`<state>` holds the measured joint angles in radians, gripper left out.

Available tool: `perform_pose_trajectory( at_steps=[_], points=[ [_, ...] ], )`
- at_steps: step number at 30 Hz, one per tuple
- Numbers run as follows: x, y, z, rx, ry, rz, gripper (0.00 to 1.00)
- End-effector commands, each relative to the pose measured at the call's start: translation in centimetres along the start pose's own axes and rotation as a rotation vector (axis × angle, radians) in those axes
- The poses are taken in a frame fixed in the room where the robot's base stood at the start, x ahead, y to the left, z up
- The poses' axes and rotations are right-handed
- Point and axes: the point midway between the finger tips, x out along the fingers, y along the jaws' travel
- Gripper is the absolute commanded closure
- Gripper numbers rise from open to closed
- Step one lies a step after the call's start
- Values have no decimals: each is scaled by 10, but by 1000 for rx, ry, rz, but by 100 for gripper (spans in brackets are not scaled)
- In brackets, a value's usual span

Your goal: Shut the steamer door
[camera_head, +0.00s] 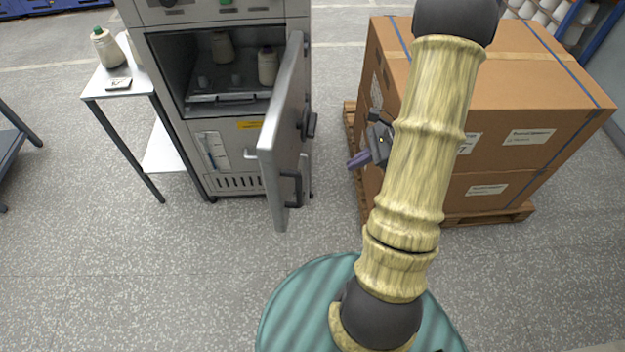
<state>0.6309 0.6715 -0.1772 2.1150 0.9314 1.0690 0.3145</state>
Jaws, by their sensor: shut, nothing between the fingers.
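The steamer (222,123) is a grey metal cabinet at the upper left of the view. Its door (284,140) stands wide open, swung out toward me on the right side of the opening, with a dark handle (291,188) low on its face. Inside the chamber, cream bobbins (267,66) stand on a tray (225,98). My gripper (357,160) is to the right of the door, apart from it, between the door and the cardboard boxes. Its purple fingers point left and are shut with nothing between them. My arm hides part of the gripper's mount.
Large cardboard boxes (540,92) stand on a wooden pallet (490,216) close to the right of my gripper. A small side table (117,92) with a bobbin (107,48) is left of the steamer. The grey floor in front of the door is clear.

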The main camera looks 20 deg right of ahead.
Motion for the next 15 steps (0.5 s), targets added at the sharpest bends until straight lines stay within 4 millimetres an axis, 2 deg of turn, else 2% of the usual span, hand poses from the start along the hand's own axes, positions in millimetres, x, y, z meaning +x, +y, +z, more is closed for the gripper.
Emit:
perform_pose_trajectory(
  at_steps=[7, 15],
  points=[
    [14, 1, 1, -2, -2, 6, 100],
    [59, 2, 3, -6, -1, 12, 100]
  ],
)
